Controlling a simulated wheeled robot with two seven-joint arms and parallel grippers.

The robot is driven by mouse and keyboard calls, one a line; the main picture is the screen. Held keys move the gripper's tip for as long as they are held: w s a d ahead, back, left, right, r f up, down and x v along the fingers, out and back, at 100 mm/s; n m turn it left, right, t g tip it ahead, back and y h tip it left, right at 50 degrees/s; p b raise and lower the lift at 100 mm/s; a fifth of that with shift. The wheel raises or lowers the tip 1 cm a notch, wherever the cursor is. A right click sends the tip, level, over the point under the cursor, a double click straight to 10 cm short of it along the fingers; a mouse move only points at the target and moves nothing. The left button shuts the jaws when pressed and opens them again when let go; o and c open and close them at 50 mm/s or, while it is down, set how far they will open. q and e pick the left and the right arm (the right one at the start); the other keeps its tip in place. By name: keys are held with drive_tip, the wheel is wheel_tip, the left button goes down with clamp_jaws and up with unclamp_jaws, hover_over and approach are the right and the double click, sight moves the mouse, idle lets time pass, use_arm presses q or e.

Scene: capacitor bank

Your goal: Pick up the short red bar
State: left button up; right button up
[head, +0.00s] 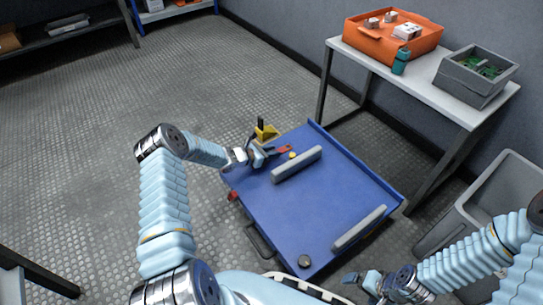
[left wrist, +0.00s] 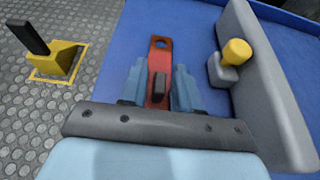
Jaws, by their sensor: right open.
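The short red bar (left wrist: 160,60) lies along the middle of the left wrist view, with a hole at its far end and a dark block on top. In the head view, the red bar (head: 284,149) shows at the left edge of the blue cart top (head: 310,205). My left gripper (left wrist: 158,85) has its two fingers on either side of the bar, very close to it; whether they press on it I cannot tell. It also shows in the head view (head: 262,155). My right gripper (head: 360,281) is open and empty near the cart's front right edge.
Two grey rails (head: 297,164) (head: 358,228) stand on the cart. A yellow block with a black lever (head: 265,131) is just past the cart. A grey bin (head: 490,200) stands right. The cart's middle is clear.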

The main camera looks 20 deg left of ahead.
use_arm(q)
clamp_jaws()
